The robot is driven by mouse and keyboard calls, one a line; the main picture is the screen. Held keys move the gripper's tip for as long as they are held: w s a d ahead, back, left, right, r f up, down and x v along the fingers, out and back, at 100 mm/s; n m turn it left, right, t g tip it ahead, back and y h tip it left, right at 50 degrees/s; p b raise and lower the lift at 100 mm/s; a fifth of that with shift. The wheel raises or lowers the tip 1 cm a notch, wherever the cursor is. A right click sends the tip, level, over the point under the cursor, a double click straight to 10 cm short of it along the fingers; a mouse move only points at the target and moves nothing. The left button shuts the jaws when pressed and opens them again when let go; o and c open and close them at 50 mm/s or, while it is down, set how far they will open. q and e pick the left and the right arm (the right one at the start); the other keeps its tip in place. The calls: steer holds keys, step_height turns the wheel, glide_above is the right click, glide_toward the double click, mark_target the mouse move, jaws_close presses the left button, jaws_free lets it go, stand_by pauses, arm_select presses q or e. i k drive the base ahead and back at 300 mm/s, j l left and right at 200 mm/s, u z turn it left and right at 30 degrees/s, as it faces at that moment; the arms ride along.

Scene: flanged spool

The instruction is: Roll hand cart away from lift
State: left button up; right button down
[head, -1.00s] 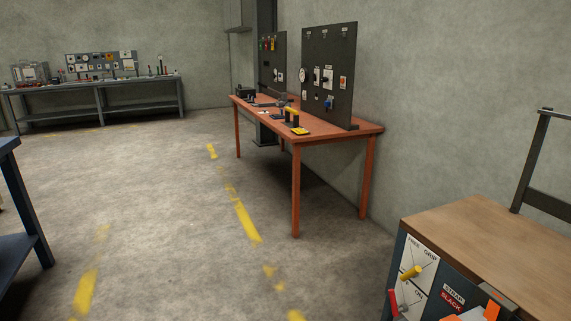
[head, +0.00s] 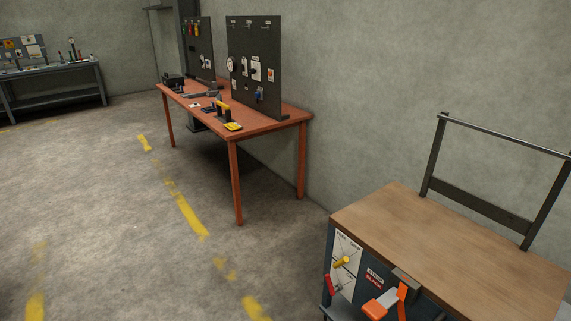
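A cart-like unit (head: 450,245) with a brown wooden top stands at the lower right, close to the grey wall. A dark upright frame with a top bar (head: 505,134) rises from its far side. Its front has a white panel (head: 345,262) with a yellow handle (head: 341,262) and a red lever (head: 330,285). An orange lever (head: 388,301) sits at its front edge beside a red label. Its lower part is cut off by the picture's bottom edge. I cannot make out a lift for certain. Neither of my grippers shows.
An orange-red table (head: 262,128) with dark upright panels (head: 254,68) and small tools stands along the wall. A grey bench (head: 55,83) is at the far left. Worn yellow lines (head: 186,212) mark the floor. The concrete floor at left and centre is clear.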

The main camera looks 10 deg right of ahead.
mark_target(458, 269)
steer(key=z, duration=1.6)
